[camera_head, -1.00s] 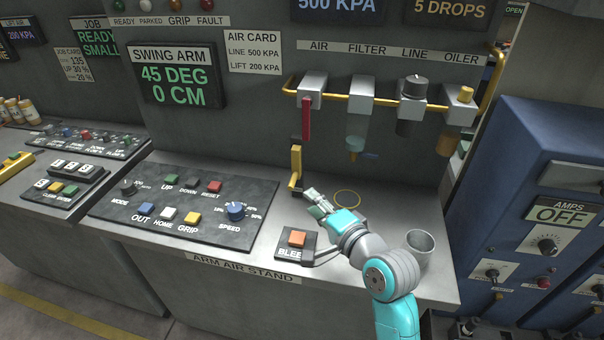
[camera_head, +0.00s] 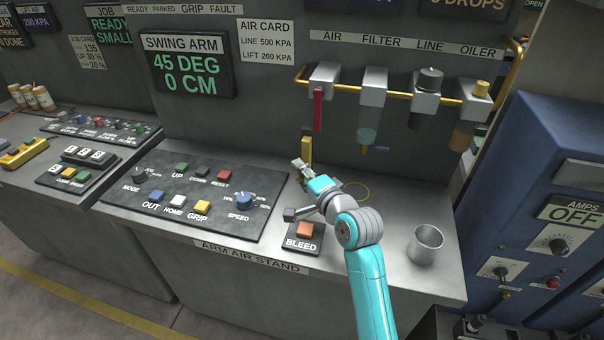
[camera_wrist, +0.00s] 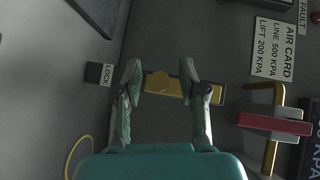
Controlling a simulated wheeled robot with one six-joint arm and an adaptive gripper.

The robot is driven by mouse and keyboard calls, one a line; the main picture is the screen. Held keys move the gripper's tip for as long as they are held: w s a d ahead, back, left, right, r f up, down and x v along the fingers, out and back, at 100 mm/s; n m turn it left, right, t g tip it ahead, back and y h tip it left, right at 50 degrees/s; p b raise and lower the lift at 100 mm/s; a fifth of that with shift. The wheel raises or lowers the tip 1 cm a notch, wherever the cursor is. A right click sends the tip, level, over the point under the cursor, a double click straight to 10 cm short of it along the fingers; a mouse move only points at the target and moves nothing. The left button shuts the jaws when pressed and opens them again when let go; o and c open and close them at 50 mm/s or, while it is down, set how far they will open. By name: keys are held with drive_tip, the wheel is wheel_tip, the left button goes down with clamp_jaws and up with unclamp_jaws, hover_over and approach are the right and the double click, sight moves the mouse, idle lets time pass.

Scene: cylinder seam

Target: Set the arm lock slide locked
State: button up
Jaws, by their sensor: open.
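The arm lock slide is a yellow bar (camera_head: 306,151) standing upright on the stand's back wall, with a dark piece at its top. In the wrist view the yellow bar (camera_wrist: 163,85) lies crosswise between and behind my fingers. A dark block labelled LOCK (camera_wrist: 104,75) is beyond its left end there; the left finger partly covers the gap. My gripper (camera_head: 299,168) is at the lower part of the slide, and in the wrist view its two fingers (camera_wrist: 160,80) are spread apart. The right finger overlaps the bar; I cannot tell whether it touches.
A red lever (camera_head: 318,108) hangs above the slide, below the yellow rail (camera_head: 345,91). The BLEED button (camera_head: 304,231) and a metal cup (camera_head: 425,244) are on the stand top near my arm. The button panel (camera_head: 190,192) is to the left. A blue cabinet (camera_head: 540,150) stands at right.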

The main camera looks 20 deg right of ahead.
clamp_jaws()
wheel_tip(320, 180, up, 5)
idle(0.4)
unclamp_jaws()
drive_tip(key=shift+s, duration=0.1)
drive_tip(key=v, duration=1.2)
